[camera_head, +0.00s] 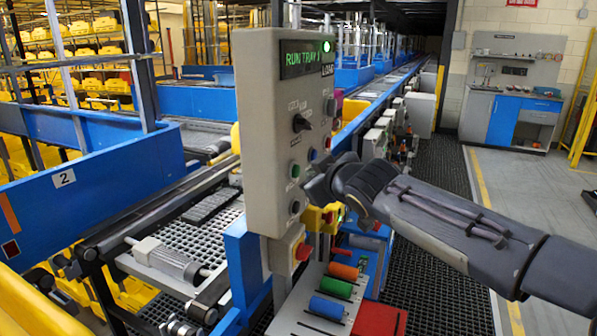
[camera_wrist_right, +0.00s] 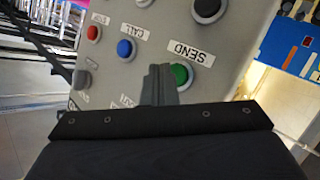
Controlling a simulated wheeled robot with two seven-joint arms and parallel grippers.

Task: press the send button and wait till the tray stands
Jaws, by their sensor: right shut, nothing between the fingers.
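The grey control panel (camera_head: 262,130) stands upright in the middle of the head view. Its display (camera_head: 299,58) reads "RUN TRAY 1" in green, with a lit green lamp at the top corner. The green send button (camera_head: 295,170) is on its face; in the right wrist view the green send button (camera_wrist_right: 182,75) sits below its SEND label. My right gripper (camera_head: 314,190) is shut and empty, close to the panel. In the wrist view its fingertips (camera_wrist_right: 158,75) overlap the button's left edge; contact cannot be told. A grey perforated tray-like surface (camera_head: 215,245) lies left of the panel, carrying a grey cylinder.
Blue (camera_wrist_right: 125,47) and red (camera_wrist_right: 93,33) buttons sit beside the send button. A rack (camera_head: 292,318) holds orange, green and blue cylinders. Blue conveyor rails (camera_head: 110,185) run along the left. The grated aisle at right is clear.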

